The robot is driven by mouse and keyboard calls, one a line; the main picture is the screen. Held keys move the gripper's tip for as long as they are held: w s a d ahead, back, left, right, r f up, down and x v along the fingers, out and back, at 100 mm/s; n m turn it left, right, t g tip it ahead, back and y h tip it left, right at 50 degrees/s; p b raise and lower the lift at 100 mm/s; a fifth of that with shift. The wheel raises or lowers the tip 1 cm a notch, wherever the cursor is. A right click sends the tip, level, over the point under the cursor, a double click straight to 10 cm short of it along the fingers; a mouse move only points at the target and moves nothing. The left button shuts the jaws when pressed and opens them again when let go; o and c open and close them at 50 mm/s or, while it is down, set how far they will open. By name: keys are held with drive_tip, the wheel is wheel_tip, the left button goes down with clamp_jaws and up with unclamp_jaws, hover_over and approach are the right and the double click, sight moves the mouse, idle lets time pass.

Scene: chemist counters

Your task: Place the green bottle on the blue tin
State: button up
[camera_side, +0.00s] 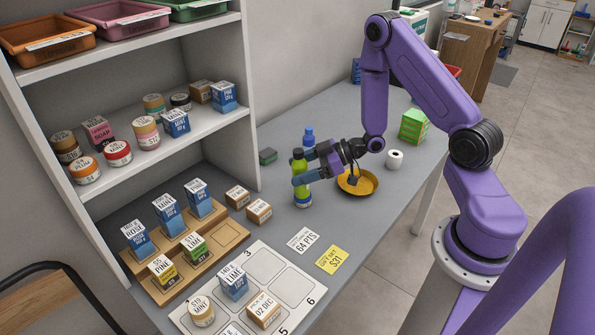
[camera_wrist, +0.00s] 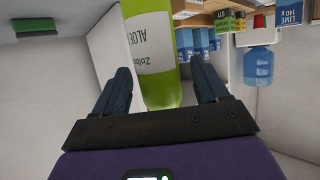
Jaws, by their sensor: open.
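The green bottle (camera_side: 301,191) stands upright on the grey counter, with a dark cap and a white label. In the wrist view the green bottle (camera_wrist: 159,92) lies between the two fingers, with a narrow gap showing on each side. My gripper (camera_side: 303,168) is open, level with the counter, its fingers on either side of the bottle's upper body; they hide part of it. In the wrist view my gripper (camera_wrist: 160,80) holds nothing tight.
A yellow bowl (camera_side: 368,186) sits close by on the right, under my wrist. A white roll (camera_side: 394,159) and a green box (camera_side: 414,126) stand farther right. A stepped wooden rack (camera_side: 233,236) and white numbered tray (camera_side: 265,262) fill the front.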

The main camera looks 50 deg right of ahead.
drive_tip(key=v, duration=1.1)
drive_tip(key=shift+w, duration=0.1)
